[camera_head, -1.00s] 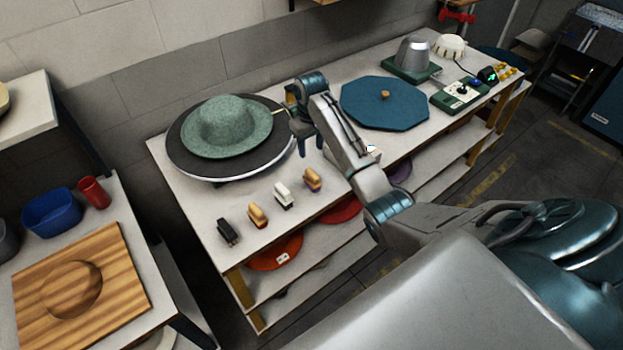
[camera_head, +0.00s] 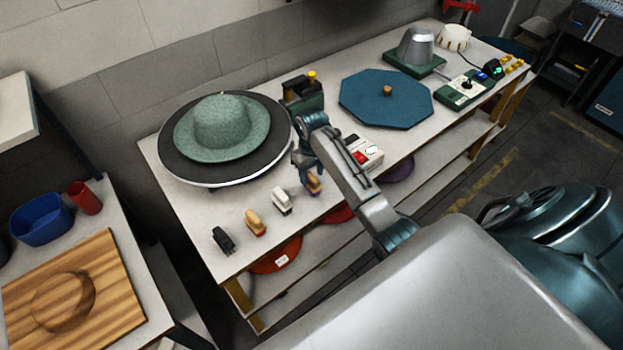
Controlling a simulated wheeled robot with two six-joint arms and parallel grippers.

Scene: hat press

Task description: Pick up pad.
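Several small pads or brushes stand in a row along the near left part of the table: a black one (camera_head: 223,239), a tan one (camera_head: 254,222), a white one (camera_head: 282,201) and an orange-and-purple one (camera_head: 313,185). I cannot tell which of them the task means by pad. My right gripper (camera_head: 308,172) points down at the orange-and-purple one, right at its top. The fingers are small and partly hidden by the wrist, so I cannot tell whether they are closed on it. My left gripper is not in view.
A green felt hat (camera_head: 221,127) lies on a round dark plate (camera_head: 177,166) left of my gripper. A green device (camera_head: 302,95) stands behind my wrist. A blue octagonal board (camera_head: 386,105) and a red-and-white box (camera_head: 362,155) are to the right. A wooden board (camera_head: 110,300) lies on the left table.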

